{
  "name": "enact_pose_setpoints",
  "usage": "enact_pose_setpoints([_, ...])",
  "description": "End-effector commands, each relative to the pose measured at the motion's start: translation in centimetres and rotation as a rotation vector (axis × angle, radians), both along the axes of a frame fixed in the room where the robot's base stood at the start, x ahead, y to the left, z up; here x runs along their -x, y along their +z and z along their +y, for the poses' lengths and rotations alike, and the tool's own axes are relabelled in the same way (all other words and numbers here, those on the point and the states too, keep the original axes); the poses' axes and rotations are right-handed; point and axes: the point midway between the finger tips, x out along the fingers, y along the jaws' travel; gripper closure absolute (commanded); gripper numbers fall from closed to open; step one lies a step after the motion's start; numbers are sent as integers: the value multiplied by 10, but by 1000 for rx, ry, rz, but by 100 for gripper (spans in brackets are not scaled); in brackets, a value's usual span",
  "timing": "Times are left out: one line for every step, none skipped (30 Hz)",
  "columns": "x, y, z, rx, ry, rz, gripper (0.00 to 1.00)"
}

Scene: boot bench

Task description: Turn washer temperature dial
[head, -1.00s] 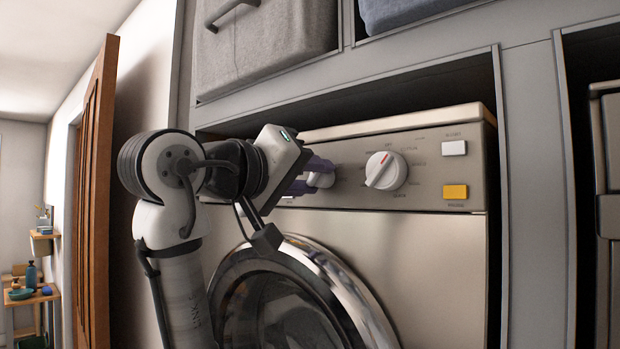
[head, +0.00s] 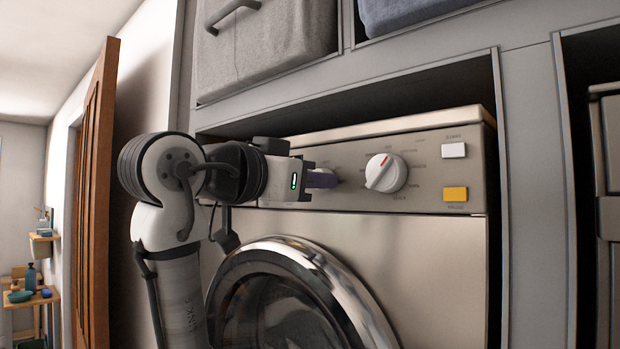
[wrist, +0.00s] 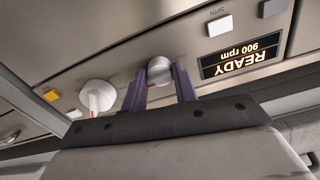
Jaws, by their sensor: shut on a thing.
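The temperature dial (wrist: 160,70) is a pale round knob on the washer's control panel. In the wrist view it sits between the two purple fingers of my gripper (wrist: 160,77), which is shut on it. In the head view my gripper (head: 322,178) reaches the panel from the left, and its fingers and body hide most of this dial. Its pointer and setting cannot be read. A larger white dial with a red mark (head: 386,173) is just to the right, apart from my fingers; it also shows in the wrist view (wrist: 97,95).
The panel has a white button (head: 453,150) and a yellow button (head: 455,193) at right. A lit display (wrist: 241,54) reads READY 900 rpm, upside down. The round washer door (head: 300,290) is below. The grey cabinet frame (head: 530,180) closely surrounds the washer.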

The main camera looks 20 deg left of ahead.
Motion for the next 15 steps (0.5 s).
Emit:
enact_pose_setpoints([0,-1,0,-30,-1,-10,94])
enact_pose_setpoints([0,-1,0,-48,-1,-15,94])
enact_pose_setpoints([0,-1,0,-69,-1,-23,94])
enact_pose_setpoints([0,-1,0,-84,-1,-28,94])
enact_pose_setpoints([0,-1,0,-98,-1,-34,94])
enact_pose_setpoints([0,-1,0,-114,-1,-39,94])
enact_pose_setpoints([0,-1,0,-127,-1,-44,94])
enact_pose_setpoints([0,-1,0,-137,-1,-48,94])
enact_pose_setpoints([0,-1,0,-149,-1,-52,94])
enact_pose_setpoints([0,-1,0,-158,-1,-55,94])
enact_pose_setpoints([0,-1,0,-165,-1,-58,94])
enact_pose_setpoints([0,-1,0,-173,-1,-60,94])
enact_pose_setpoints([0,-1,0,-177,-1,-62,94])
enact_pose_setpoints([0,-1,0,-183,-1,-64,94])
enact_pose_setpoints([0,-1,0,-188,-1,-66,94])
